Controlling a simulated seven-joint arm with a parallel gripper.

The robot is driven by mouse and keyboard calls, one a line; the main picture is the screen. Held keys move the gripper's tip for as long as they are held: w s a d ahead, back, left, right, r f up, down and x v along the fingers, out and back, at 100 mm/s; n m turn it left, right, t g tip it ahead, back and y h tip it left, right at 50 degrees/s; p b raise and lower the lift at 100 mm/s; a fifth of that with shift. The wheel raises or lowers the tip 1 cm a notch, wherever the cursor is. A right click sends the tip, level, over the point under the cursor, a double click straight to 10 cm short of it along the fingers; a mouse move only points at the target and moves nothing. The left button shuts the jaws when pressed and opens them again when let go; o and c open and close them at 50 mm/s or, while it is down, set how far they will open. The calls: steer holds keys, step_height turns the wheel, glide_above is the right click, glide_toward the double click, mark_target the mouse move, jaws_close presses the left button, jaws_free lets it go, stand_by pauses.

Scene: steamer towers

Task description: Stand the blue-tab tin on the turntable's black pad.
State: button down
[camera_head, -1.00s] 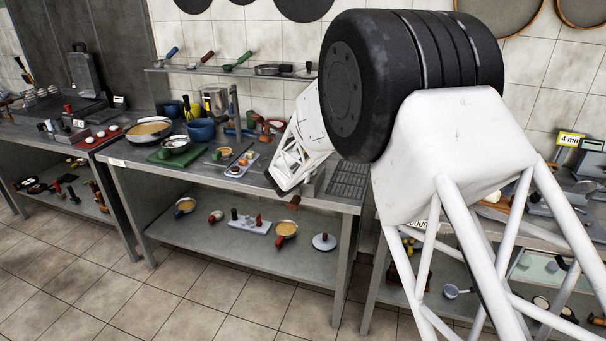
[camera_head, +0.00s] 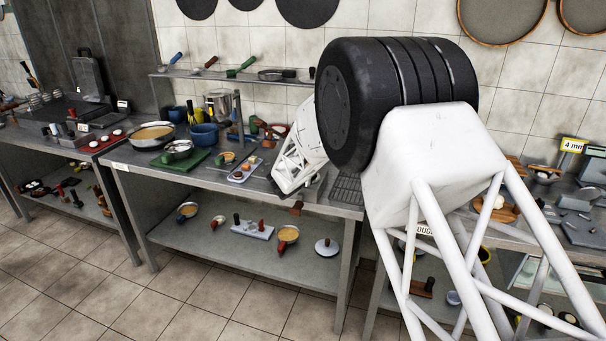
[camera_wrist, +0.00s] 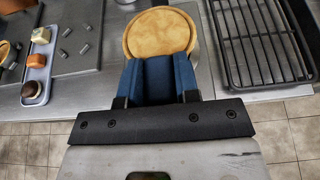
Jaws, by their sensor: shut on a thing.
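In the wrist view my gripper (camera_wrist: 158,75) is shut on a blue tab. The tab belongs to a round tin (camera_wrist: 160,35) with a tan, flat top, just beyond the fingers. The tin appears above the metal counter, near its front edge; I cannot tell how high. In the head view my arm hides the gripper and the tin. A pale round disc with a dark centre (camera_head: 327,246) is on the lower shelf; I cannot tell whether it is the turntable with its black pad.
A black wire rack (camera_wrist: 265,45) is right of the tin. A tray of small coloured pieces (camera_wrist: 38,65) is at the left. In the head view, pans and a blue pot (camera_head: 204,135) stand on the counter; several shallow pans (camera_head: 288,234) sit on the lower shelf.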

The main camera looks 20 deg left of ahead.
steer(key=shift+f, duration=0.45)
stand_by(0.7)
steer(key=c, duration=0.8)
jaws_free()
steer(key=shift+v, duration=3.9)
steer(key=shift+s, duration=0.1)
steer(key=shift+v, duration=2.15)
